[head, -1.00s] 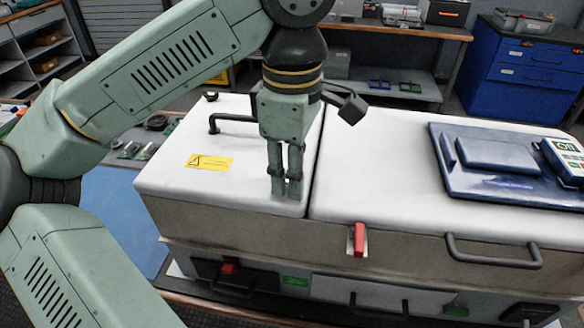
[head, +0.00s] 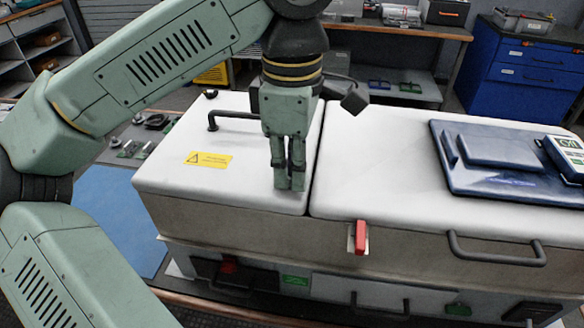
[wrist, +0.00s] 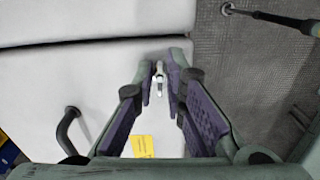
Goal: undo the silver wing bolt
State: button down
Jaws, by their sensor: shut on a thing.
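The silver wing bolt (wrist: 160,74) shows in the wrist view as a small bright piece between my fingertips. My gripper (head: 290,186) points down at the front right corner of the left white lid (head: 240,180), close to the seam. Its fingers are close together and shut on the bolt, as the wrist view also shows with my gripper (wrist: 160,72). In the head view the fingers hide the bolt. I cannot tell how far it sits in the lid.
A black handle (head: 228,118) and a yellow warning label (head: 208,159) are on the left lid. A red latch (head: 360,238) is on the front edge, right of my gripper. A blue panel (head: 490,165) lies on the right lid.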

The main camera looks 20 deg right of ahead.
jog(key=c, duration=1.8)
grip_release()
notch_tip(320, 180, up, 8)
jog(key=shift+f, duration=0.25)
